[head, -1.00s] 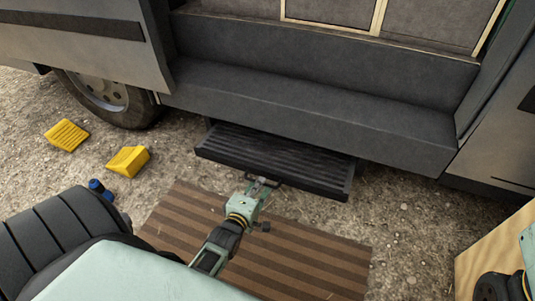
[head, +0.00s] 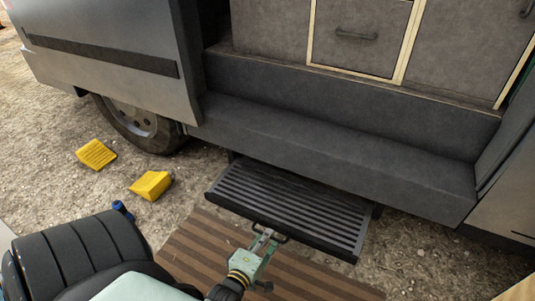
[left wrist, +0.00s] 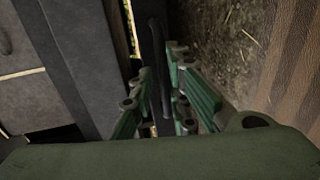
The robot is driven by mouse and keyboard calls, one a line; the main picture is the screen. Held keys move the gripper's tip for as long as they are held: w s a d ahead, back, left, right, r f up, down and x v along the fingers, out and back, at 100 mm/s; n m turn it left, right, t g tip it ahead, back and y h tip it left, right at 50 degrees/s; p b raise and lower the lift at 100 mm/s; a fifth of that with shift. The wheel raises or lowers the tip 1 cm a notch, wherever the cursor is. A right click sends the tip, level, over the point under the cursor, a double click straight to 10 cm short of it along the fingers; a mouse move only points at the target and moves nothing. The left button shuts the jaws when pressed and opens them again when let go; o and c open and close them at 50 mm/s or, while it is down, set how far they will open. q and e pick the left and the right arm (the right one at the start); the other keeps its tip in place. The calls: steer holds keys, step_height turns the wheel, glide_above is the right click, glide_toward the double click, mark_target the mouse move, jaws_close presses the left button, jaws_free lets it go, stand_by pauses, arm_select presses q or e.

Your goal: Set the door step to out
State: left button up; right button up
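The door step (head: 290,205) is a dark ribbed tread under the van's door sill, standing out from beneath it with much of its top showing. A dark bar handle (head: 270,230) sits on its front edge. My left gripper (head: 263,240) is at this handle, its fingers on both sides of it and closed about it. In the left wrist view, the green fingers (left wrist: 161,88) flank the dark handle bar; their exact contact is partly hidden. My right gripper is not in view.
A brown striped mat (head: 205,245) lies on the gravel below the step. Two yellow wheel chocks (head: 96,154) (head: 152,185) lie left, near the van's wheel (head: 140,122). A drawer (head: 358,35) is above the sill (head: 330,150). Gravel at the right is clear.

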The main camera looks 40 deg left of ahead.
arm_select(q)
steer(key=shift+o, duration=1.2)
steer(key=shift+s, duration=0.2)
steer(key=v, duration=1.2)
